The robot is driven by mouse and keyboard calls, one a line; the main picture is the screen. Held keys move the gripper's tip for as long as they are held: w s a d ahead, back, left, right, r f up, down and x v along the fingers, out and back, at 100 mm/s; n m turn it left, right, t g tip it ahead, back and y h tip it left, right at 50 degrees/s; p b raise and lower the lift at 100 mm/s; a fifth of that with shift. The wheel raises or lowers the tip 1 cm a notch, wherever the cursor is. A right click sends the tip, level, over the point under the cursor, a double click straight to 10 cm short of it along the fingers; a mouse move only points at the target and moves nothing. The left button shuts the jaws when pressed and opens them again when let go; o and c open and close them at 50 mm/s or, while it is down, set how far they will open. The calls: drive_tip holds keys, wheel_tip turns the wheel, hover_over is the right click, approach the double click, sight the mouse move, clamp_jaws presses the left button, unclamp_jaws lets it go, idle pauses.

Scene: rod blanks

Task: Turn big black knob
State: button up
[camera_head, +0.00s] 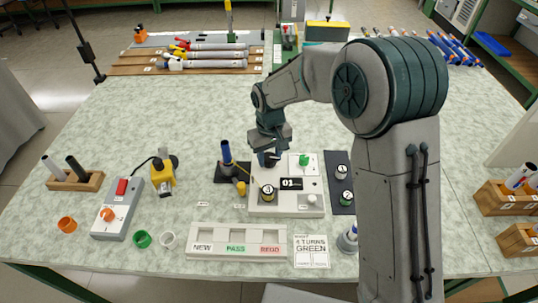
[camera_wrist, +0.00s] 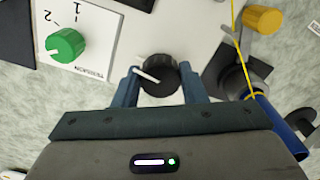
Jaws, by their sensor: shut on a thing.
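The big black knob (camera_wrist: 158,75) has a white pointer line and sits on the white control panel (camera_head: 285,208). In the wrist view my gripper (camera_wrist: 160,88) has its two fingers on either side of the knob, shut on it. In the head view my gripper (camera_head: 270,156) comes down on the panel's upper left, and the knob is mostly hidden under it. A green knob (camera_wrist: 66,45) on a white plate marked 1 and 2 is beside it; it also shows in the head view (camera_head: 303,160). A display (camera_head: 291,184) on the panel reads 01.
A blue rod in a dark stand (camera_head: 226,153) and a yellow cylinder (camera_wrist: 263,19) are close to the gripper. A dark mat (camera_head: 340,170) holds numbered pieces on the right. A labelled tray (camera_head: 238,254) lies in front. The table behind the panel is mostly clear.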

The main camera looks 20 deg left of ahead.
sight(270, 157)
drive_tip(key=n, duration=0.5)
drive_tip(key=shift+w+r+p, duration=0.1)
drive_tip(key=shift+w+p, duration=0.05)
drive_tip(key=shift+p, duration=0.2)
drive_tip(key=shift+n, duration=0.3)
drive_tip(key=o, duration=1)
wheel_tip(270, 157, up, 14)
idle(0.3)
